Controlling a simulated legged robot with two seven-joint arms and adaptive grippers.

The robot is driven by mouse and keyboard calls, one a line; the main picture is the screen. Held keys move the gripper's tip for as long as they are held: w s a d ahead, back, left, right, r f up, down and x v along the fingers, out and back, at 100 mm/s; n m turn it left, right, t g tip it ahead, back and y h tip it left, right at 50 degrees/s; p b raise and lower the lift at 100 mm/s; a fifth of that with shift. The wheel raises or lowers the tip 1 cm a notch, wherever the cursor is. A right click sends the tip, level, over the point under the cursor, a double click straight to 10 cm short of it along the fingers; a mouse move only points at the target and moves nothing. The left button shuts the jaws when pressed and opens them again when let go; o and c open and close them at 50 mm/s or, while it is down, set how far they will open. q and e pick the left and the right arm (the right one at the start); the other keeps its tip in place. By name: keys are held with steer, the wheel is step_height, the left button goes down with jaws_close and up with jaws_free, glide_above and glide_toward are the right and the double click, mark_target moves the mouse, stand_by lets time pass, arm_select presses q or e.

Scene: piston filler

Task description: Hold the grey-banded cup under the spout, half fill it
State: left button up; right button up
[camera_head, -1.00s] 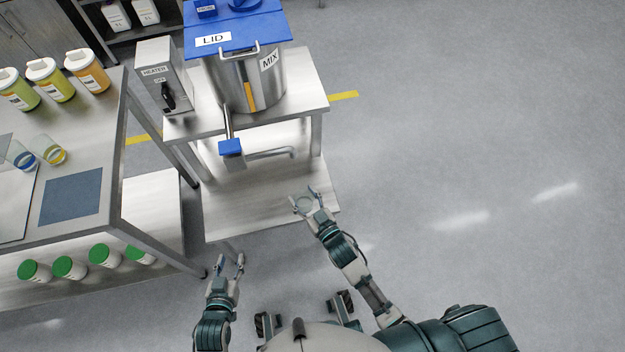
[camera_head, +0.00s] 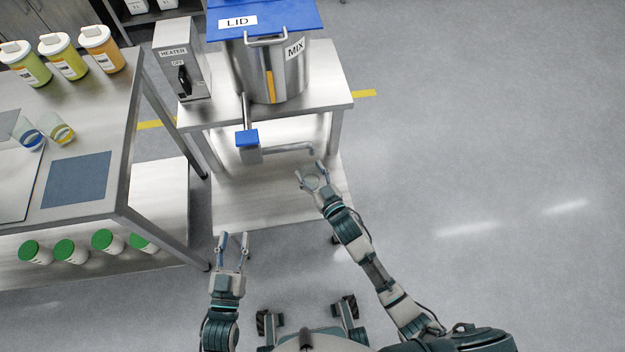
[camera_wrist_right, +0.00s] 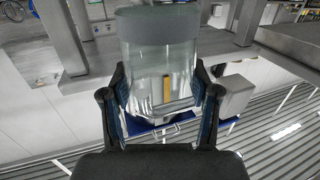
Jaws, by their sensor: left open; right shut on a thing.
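My right gripper (camera_head: 310,170) is shut on a clear cup (camera_head: 315,181). In the right wrist view the cup (camera_wrist_right: 150,62) stands between both fingers and has a grey band (camera_wrist_right: 157,26); it looks clear, with no liquid that I can make out. In the head view the cup appears just in front of the end of the spout (camera_head: 295,148); I cannot tell the height gap. The spout comes from a valve with a blue handle (camera_head: 247,137) below the steel tank (camera_head: 262,75). My left gripper (camera_head: 233,238) is open and empty, left of the cup.
The tank has a blue lid (camera_head: 285,14) and an amber gauge strip. A heater box (camera_head: 181,60) stands left of it on the steel stand (camera_head: 325,92). A bench (camera_head: 100,125) at left holds several jars, two cups and a blue mat (camera_head: 77,180). Floor at right is clear.

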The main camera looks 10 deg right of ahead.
arm_select(q)
steer(key=shift+d+r+t, duration=0.3)
steer(key=shift+d+r, duration=0.1)
steer(key=shift+d, duration=0.55)
steer(key=shift+c, duration=1.2)
steer(key=c, duration=0.4)
steer(key=shift+r, duration=0.15)
jaws_close()
steer(key=w+d+r+n+g+y, duration=0.2)
steer(key=w+r+g+y, duration=0.1)
steer(key=w+r, duration=1)
step_height(320, 180, up, 3)
steer(key=shift+f+y, duration=0.1)
steer(key=shift+y, duration=0.6)
arm_select(e)
steer(key=w, duration=0.3)
steer(key=w+d, duration=0.1)
steer(key=shift+w+r, duration=0.2)
steer(key=shift+w, duration=0.15)
